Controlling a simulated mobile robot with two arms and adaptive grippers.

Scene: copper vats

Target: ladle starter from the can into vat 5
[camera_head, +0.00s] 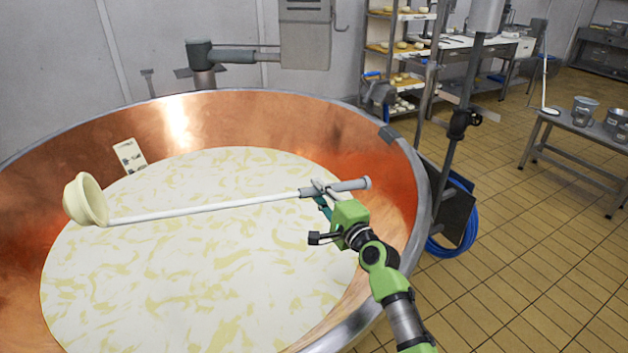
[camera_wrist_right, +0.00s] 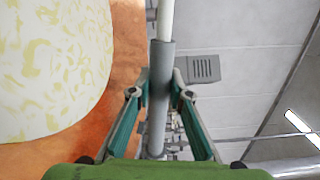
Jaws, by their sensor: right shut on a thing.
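The ladle has a cream bowl (camera_head: 87,200), a long white handle (camera_head: 205,209) and a grey grip (camera_head: 350,185). My right gripper (camera_head: 322,195) is shut on the grey grip and holds the ladle above the large copper vat (camera_head: 245,110). The bowl is tipped on its side over the vat's left part; I see no liquid running from it. In the right wrist view the grip (camera_wrist_right: 158,110) stands between the two fingers (camera_wrist_right: 158,92). The vat holds pale, yellow-streaked milk (camera_head: 210,260). Its number is not legible. My left gripper is out of view.
A side table (camera_head: 570,122) at the right carries metal pails (camera_head: 585,106); I cannot tell which is the starter can. A white card (camera_head: 129,156) sits at the vat's inner wall. A post (camera_head: 460,125) and blue hose (camera_head: 450,245) stand beside the vat.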

